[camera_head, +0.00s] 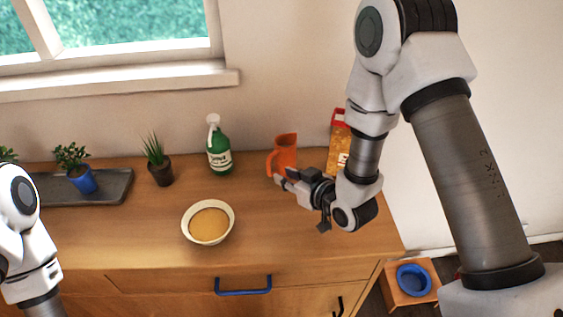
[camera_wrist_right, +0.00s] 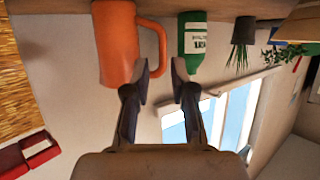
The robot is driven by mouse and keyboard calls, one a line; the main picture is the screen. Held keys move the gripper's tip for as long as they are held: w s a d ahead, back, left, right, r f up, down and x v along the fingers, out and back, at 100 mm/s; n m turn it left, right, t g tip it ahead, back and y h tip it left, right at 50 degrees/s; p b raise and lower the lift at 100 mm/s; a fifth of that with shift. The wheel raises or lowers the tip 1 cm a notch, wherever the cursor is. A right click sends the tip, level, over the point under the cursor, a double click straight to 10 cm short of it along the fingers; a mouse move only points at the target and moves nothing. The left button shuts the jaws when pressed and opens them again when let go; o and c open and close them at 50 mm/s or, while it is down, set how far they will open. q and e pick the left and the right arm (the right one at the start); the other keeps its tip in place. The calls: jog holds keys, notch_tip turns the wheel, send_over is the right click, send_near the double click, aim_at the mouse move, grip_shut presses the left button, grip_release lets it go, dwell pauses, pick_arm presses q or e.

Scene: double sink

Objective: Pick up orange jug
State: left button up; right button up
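The orange jug (camera_head: 286,152) stands upright near the back of the wooden counter, its handle on the left. My right gripper (camera_head: 285,178) is in front of the jug, low over the counter, its fingers pointing left and back. In the right wrist view, which is upside down, the jug (camera_wrist_right: 115,45) is at upper left. Its handle reaches toward the gap between my right gripper's parted fingers (camera_wrist_right: 160,72). Nothing is held between them. My left arm shows at the left edge of the head view; its gripper is out of frame.
A green bottle (camera_head: 219,152) stands left of the jug, and a pasta-like package (camera_head: 339,150) stands to its right, partly behind my right arm. A bowl (camera_head: 208,222) sits toward the counter's front. Potted plants (camera_head: 158,165) and a dark tray (camera_head: 110,188) are farther left.

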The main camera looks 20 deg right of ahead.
aim_at(268, 175)
jog(key=p+x, duration=0.1)
jog(key=x, duration=0.4)
jog(key=p+x, duration=0.1)
jog(key=x, duration=0.1)
jog(key=shift+w+a+r+p, duration=0.1)
jog(key=shift+w+a+p, duration=0.2)
jog(key=shift+a, duration=0.05)
jog(key=shift+w+f, duration=0.2)
jog(key=shift+s+r, duration=0.1)
jog(key=shift+r, duration=0.05)
grip_shut()
